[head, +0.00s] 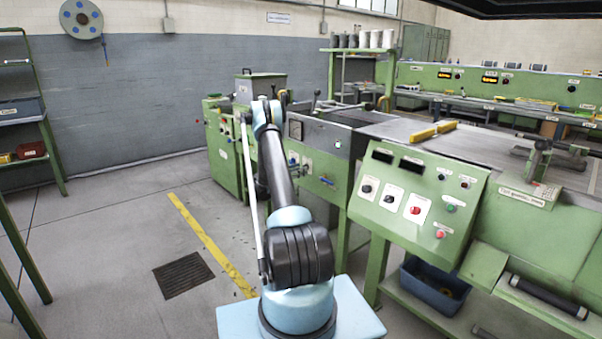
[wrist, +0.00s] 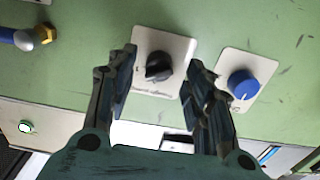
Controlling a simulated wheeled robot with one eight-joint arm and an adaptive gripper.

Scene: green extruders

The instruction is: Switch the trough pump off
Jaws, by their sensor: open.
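A black rotary knob (wrist: 158,67) sits on a white plate on a green panel in the wrist view. The small lettering under it is too blurred to read, so I cannot confirm that it is the trough pump switch. My gripper (wrist: 161,58) is open, with one finger on each side of the knob. I see no contact, and the distance is hard to judge. A blue knob (wrist: 243,85) on its own white plate is right of the right finger. In the head view my arm hides the gripper.
A brass fitting with a blue part (wrist: 40,36) is at the upper left of the wrist view. In the head view, a sloped control panel (head: 462,205) stands right of my arm. Clear floor (head: 110,225) lies left.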

